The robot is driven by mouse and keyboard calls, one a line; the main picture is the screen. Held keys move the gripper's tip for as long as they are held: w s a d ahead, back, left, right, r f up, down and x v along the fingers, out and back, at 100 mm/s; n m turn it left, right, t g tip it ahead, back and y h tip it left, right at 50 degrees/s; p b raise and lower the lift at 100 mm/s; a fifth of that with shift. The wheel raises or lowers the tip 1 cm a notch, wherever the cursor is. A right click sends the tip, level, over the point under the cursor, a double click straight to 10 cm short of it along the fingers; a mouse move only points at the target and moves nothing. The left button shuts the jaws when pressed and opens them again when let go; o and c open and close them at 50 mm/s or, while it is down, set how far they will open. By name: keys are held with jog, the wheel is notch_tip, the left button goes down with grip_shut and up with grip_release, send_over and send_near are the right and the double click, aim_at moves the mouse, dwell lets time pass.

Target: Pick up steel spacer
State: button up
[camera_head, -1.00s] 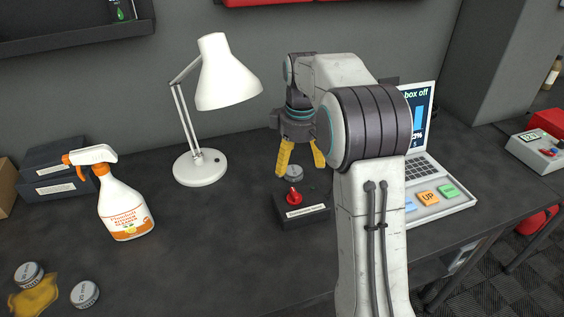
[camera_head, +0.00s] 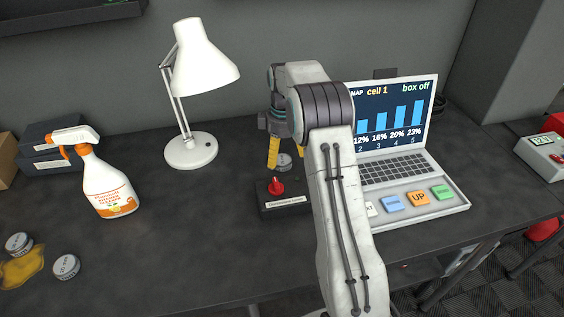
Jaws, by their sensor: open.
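A small round grey metal piece (camera_head: 284,159), which looks like the steel spacer, stands on the dark bench just behind a black box with a red knob. My gripper (camera_head: 284,167) points down over it, its yellow fingers open. The left finger shows beside the piece; the right finger is mostly hidden by my arm. I cannot tell whether the fingers touch it. Two similar grey discs with printed tops lie at the far left: one (camera_head: 18,243) by a yellow-brown spill and one (camera_head: 66,266) to its right.
The black box with the red knob (camera_head: 277,187) sits close in front of my gripper. A laptop (camera_head: 405,170) stands to the right, a white lamp (camera_head: 192,150) and a spray bottle (camera_head: 108,190) to the left. The spill (camera_head: 24,266) is at the far left. The bench's front middle is clear.

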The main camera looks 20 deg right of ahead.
aim_at(284, 160)
jog(key=shift+f, duration=1.65)
jog(key=shift+c, duration=0.4)
jog(key=c, duration=1.3)
jog(key=shift+o, duration=0.2)
jog(key=shift+r, duration=0.1)
